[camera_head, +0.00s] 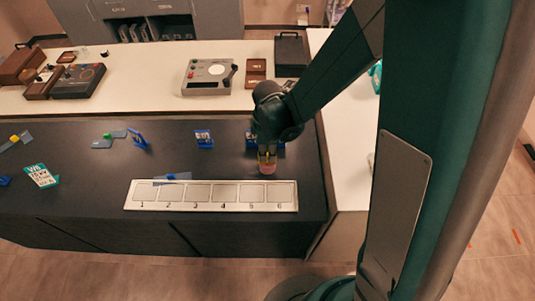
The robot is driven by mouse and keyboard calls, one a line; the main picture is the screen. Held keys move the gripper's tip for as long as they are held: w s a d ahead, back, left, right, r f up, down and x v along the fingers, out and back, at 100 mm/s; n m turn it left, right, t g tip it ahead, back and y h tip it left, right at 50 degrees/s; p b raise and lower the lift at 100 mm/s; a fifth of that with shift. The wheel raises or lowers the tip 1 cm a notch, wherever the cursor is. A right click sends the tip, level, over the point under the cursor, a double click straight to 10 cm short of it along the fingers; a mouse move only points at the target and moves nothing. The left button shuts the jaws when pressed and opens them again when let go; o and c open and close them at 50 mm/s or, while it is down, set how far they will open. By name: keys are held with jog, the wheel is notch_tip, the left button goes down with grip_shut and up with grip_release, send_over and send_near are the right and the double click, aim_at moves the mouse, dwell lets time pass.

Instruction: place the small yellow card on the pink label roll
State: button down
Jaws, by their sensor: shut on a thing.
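My gripper (266,153) points down over the right part of the dark counter, behind the numbered tray. It is shut on what looks like the small yellow card (266,158), of which only small yellow patches show between the fingers. The pink label roll (267,170) is directly below the fingertips, close to the card. I cannot tell from this view whether the card touches the roll.
A pale tray (128,197) with numbered slots lies in front, a grey-blue piece across its left part. Blue stands (204,138) and a teal-white sign (42,176) stand on the dark counter. Devices, including a grey one (209,76), occupy the white counter behind.

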jog(key=c, duration=2.5)
grip_release()
jog(key=shift+r, duration=0.15)
notch_tip(320, 180, up, 12)
jog(key=p, duration=0.1)
jog(key=shift+d, duration=0.1)
jog(key=s+d+r+m+t, duration=0.3)
jog(key=s+d+r+m, duration=0.4)
jog(key=d+r+m, duration=0.2)
jog(key=s+d+r+m+t, duration=0.4)
jog(key=s+d+r+m, duration=0.3)
jog(key=d, duration=0.5)
jog(key=shift+d+r+m, duration=0.4)
jog(key=shift+r+m, duration=0.6)
jog(key=shift+r, duration=0.15)
